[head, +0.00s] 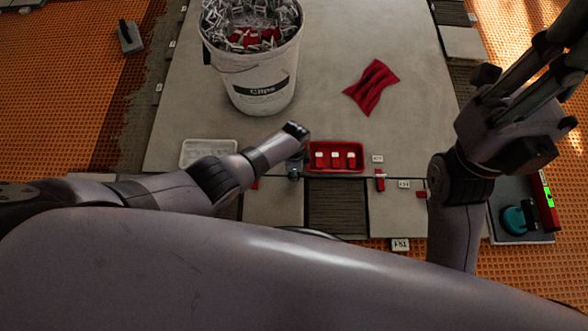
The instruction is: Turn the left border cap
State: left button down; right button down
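My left arm reaches in from the left. Its gripper (294,170) points down at the tile joint just left of the red tray; it is small and dark here, and I cannot tell whether it is open, shut or holding anything. A small red piece (255,184), possibly a cap, shows partly from behind my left forearm. Other red caps stand on the joint to the right, one upright (380,180) and one lower (422,194). Which one is the left border cap is not clear. My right gripper (550,65) is raised at the upper right, away from the caps, its fingertips unclear.
A white clips bucket (262,88) stands behind my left gripper. A red tray (347,170) with pale-topped pieces, a white tray (205,151) and a red cloth (372,87) lie nearby. A dark tray (510,235) sits right. The grey slab between bucket and cloth is clear.

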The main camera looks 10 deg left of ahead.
pick_arm(q)
jog(key=c, duration=1.3)
grip_release()
notch_tip(320, 180, up, 12)
